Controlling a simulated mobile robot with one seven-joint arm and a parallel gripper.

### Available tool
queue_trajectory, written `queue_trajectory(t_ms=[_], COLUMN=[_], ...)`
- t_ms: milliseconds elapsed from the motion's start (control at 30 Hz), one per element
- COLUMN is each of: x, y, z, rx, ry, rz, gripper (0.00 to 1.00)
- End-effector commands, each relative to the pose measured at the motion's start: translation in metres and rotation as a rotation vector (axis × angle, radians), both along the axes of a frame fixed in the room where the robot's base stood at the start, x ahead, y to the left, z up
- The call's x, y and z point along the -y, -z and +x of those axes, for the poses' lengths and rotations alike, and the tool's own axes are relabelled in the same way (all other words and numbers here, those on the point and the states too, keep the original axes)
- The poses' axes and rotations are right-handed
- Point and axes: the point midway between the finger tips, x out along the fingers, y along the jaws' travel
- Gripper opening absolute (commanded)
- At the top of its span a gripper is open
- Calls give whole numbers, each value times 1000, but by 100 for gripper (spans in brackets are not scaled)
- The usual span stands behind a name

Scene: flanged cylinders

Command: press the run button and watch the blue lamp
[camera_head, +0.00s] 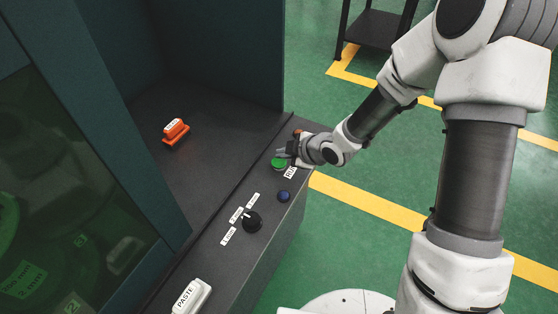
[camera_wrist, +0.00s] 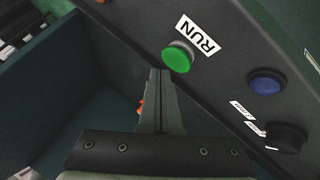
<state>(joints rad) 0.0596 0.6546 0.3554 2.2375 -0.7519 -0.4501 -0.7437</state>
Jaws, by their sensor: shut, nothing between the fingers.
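The green run button (camera_head: 279,163) is on the sloped dark panel, beside a white RUN label (camera_head: 290,172). It also shows in the wrist view (camera_wrist: 177,58), with its RUN label (camera_wrist: 198,34) just above it. The blue lamp (camera_head: 283,197) is on the same panel below the button and looks dark, not lit; it also shows in the wrist view (camera_wrist: 266,83). My gripper (camera_head: 284,153) is shut and empty. Its closed fingertips (camera_wrist: 160,72) appear close beside the green button in the wrist view; I cannot tell whether they touch it.
A black knob (camera_head: 252,221) with several white labels is further down the panel. A white PASTE block (camera_head: 191,297) is at the near end. An orange labelled piece (camera_head: 175,130) lies on the dark floor of the machine. A red-orange button (camera_head: 298,133) is behind my gripper.

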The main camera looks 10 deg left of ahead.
Motion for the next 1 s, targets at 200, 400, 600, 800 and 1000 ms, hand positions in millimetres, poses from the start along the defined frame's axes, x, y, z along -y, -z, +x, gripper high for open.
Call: queue_trajectory(t_ms=[200, 400, 600, 800, 1000], x=[0, 0, 0, 0, 0], y=[0, 4, 9, 8, 9], z=[0, 0, 0, 0, 0], rx=[0, 0, 1, 0, 0], ry=[0, 0, -1, 0, 0], rz=[0, 0, 0, 0, 0], gripper=[0, 0, 0, 0, 0])
